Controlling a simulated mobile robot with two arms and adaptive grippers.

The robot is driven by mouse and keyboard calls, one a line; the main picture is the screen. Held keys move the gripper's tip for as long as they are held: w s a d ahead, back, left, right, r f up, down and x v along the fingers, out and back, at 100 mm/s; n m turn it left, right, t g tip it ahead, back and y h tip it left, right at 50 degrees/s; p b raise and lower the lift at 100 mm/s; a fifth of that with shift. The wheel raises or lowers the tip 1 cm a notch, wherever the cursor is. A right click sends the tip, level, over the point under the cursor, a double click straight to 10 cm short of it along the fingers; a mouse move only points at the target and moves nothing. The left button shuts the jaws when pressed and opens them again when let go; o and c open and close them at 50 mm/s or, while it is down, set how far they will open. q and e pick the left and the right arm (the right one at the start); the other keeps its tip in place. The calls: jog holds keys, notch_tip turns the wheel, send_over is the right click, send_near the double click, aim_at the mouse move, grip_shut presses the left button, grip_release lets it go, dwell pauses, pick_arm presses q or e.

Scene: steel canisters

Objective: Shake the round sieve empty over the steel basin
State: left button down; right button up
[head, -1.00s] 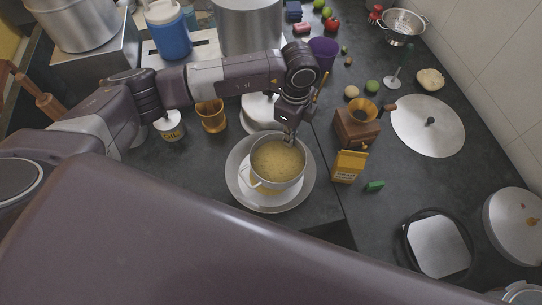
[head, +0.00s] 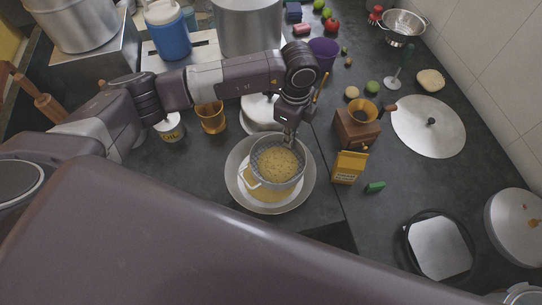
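The round sieve (head: 259,158) is a grey mesh bowl in the head view, with a smaller yellow heap (head: 283,165) of grainy contents inside. Bare mesh shows around the heap, mostly at the upper left. My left gripper (head: 288,138) is at the sieve's far edge and appears shut on it. The sieve is above the wide steel basin (head: 302,193) and hides much of its middle. Yellow material (head: 259,191) shows in the basin below the sieve's near edge. My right gripper is out of view.
A wooden grinder (head: 357,131) and a yellow carton (head: 348,167) stand right of the basin, with a small green block (head: 375,187) nearby. A golden cup (head: 210,117) and an oil canister (head: 170,128) stand at the left.

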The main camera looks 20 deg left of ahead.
aim_at(273, 145)
pick_arm(q)
jog(key=a, duration=0.1)
jog(key=s+a, duration=0.1)
jog(key=a, duration=0.2)
jog(key=shift+s+a+p, duration=0.15)
jog(key=shift+s+p, duration=0.1)
jog(key=shift+p, duration=0.05)
jog(key=d, duration=0.1)
jog(key=w+d+b, duration=0.1)
jog(key=d, duration=0.2)
jog(key=shift+w+d, duration=0.2)
jog(key=shift+w, duration=0.05)
jog(key=shift+w+d, duration=0.15)
jog(key=shift+d, duration=0.2)
jog(key=shift+a, duration=0.15)
